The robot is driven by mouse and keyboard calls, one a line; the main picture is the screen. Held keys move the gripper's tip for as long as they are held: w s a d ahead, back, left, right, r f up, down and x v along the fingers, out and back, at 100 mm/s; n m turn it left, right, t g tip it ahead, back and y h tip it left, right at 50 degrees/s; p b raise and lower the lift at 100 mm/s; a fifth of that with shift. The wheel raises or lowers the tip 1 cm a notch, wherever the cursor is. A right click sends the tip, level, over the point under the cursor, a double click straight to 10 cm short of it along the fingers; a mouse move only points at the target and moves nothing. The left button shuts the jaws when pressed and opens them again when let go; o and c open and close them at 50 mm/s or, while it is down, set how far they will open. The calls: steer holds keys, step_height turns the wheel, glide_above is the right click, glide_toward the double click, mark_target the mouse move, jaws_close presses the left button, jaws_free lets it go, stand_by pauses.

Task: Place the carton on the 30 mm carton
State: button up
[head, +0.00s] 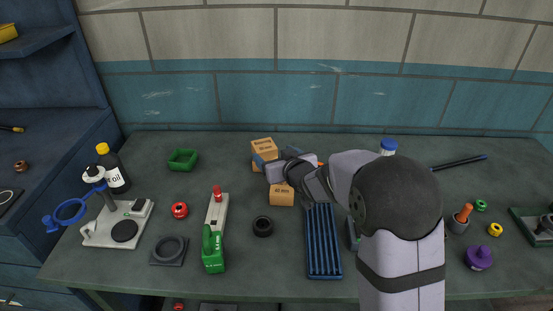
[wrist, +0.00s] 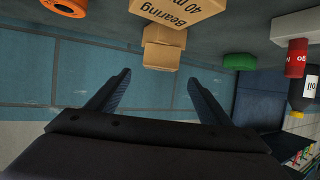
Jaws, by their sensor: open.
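My gripper (head: 275,160) is open and reaches toward the wall among the tan cartons. In the wrist view its two dark fingers (wrist: 158,95) are spread, with nothing between their tips. A tan carton (head: 264,145) stands at the back, partly covered by my gripper. Another tan carton (head: 282,196) stands nearer the front, just below my wrist in the picture. The wrist view, upside down, shows a carton marked "Bearing" and "40 m" (wrist: 185,8), cut off at the edge. Plain smaller carton shapes (wrist: 161,56) adjoin it in the picture; I cannot read a 30 mm label.
A blue ribbed tray (head: 323,245) lies right of the front carton. The tiled wall is close behind.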

steer(key=shift+s+d+r, duration=0.2)
steer(key=shift+s+r, duration=0.05)
steer(key=shift+s, duration=0.35)
steer(key=shift+d, duration=0.1)
